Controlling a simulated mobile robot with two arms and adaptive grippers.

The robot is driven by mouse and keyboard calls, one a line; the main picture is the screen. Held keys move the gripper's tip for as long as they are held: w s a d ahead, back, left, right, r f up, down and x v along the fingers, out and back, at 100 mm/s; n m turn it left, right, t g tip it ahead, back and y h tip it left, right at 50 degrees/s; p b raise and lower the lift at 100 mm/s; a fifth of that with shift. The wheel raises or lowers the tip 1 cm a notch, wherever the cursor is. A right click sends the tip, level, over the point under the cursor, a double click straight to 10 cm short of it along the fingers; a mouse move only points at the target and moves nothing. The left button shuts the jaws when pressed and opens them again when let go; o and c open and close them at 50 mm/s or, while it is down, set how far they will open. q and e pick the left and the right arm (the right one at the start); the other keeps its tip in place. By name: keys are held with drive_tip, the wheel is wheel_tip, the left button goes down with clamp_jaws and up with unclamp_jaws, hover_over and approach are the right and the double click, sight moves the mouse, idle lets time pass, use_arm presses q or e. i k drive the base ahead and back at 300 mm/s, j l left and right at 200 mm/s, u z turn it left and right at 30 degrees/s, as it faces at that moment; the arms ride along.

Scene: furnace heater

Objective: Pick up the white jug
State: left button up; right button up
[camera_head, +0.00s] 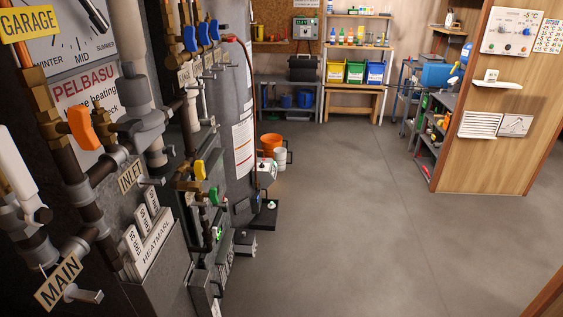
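A small white jug-like vessel (281,158) stands on the floor in the middle distance, just right of the tall grey tank. A dark handle-like shape shows at its right side. A white item with a red part (266,172) is in front of it and hides its lower left. It is too small to tell for sure which of the two is the white jug. Neither of my grippers is in view.
An orange bucket (270,143) is close behind the white vessel. Pipes, valves and the grey tank (229,120) crowd the left. A shelf cart (430,140) and a wooden wall (500,150) stand right. The middle floor (350,220) is clear.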

sight(280, 152)
drive_tip(key=i+l+z, duration=0.25)
drive_tip(key=i, duration=0.2)
drive_tip(key=i+z, duration=0.3)
drive_tip(key=i, duration=0.15)
drive_tip(key=i+u, duration=0.1)
drive_tip(key=i, duration=0.4)
drive_tip(key=i+l+u, duration=0.1)
drive_tip(key=i, duration=0.35)
drive_tip(key=i+l+u, duration=0.15)
drive_tip(key=i, duration=0.3)
drive_tip(key=i+l+u, duration=0.1)
drive_tip(key=i, duration=0.4)
drive_tip(key=l, duration=0.1)
